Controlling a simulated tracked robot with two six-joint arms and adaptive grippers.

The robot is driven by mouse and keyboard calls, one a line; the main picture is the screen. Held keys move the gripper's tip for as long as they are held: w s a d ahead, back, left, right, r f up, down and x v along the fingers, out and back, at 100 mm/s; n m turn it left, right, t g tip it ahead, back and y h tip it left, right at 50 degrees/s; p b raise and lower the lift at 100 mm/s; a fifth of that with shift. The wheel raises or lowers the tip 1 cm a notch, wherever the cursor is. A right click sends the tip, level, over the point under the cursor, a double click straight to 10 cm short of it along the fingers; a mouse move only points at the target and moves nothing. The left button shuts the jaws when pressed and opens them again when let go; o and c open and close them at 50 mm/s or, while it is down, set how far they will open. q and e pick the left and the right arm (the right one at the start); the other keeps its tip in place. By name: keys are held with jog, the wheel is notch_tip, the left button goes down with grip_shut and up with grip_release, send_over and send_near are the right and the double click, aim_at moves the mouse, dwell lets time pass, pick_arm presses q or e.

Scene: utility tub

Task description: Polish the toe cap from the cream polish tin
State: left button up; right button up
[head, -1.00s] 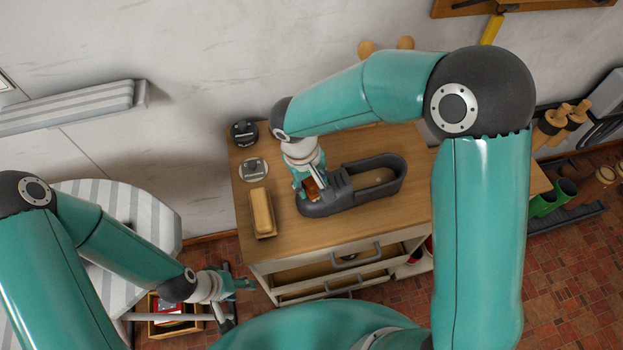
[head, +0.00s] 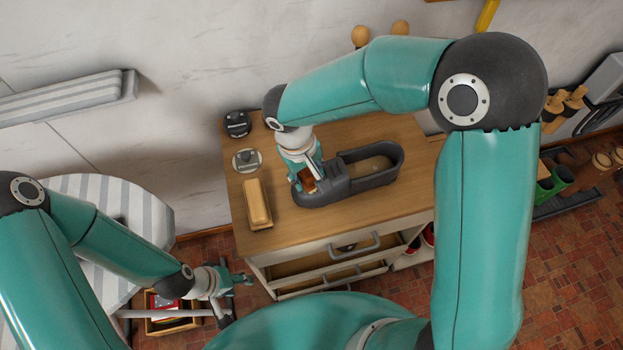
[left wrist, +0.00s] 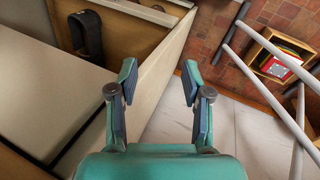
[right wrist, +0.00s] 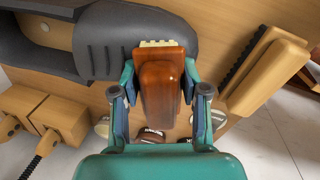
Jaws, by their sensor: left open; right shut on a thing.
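My right gripper (right wrist: 160,95) is shut on a reddish-brown wooden brush (right wrist: 162,85) with short pale bristles. The bristle end is over the toe cap of a dark grey shoe (right wrist: 120,38); I cannot tell if it touches. In the head view the shoe (head: 375,180) lies on the wooden cabinet top, toe to the left, under my right gripper (head: 308,187). Two round tins stand to the left: a black one (head: 237,124) and a pale-rimmed one (head: 247,160) with a dark middle. My left gripper (head: 245,281) is open and empty, low beside the cabinet; it also shows in the left wrist view (left wrist: 160,85).
A pale wooden brush with dark bristles (head: 257,204) lies left of the shoe. The cabinet's front drawer (head: 325,262) is partly open. A box with red items (head: 168,312) is on the floor near my left gripper. A striped ironing board (head: 150,212) stands at left.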

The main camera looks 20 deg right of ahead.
jog(key=shift+w, duration=0.7)
jog(key=shift+r, duration=0.2)
jog(key=shift+a+r+p, duration=0.25)
jog(key=shift+r+p, duration=0.8)
jog(key=shift+r, duration=0.35)
jog(key=shift+a+r+p, duration=0.2)
jog(key=shift+r+p, duration=0.8)
jog(key=shift+r, duration=0.35)
jog(key=shift+r, duration=0.1)
jog(key=shift+a+r+p, duration=0.15)
jog(key=shift+r+p, duration=0.4)
jog(key=shift+r, duration=0.15)
jog(key=shift+a+r+p, duration=0.1)
jog(key=shift+r+p, duration=0.4)
jog(key=shift+r, duration=0.2)
jog(key=shift+f, duration=0.1)
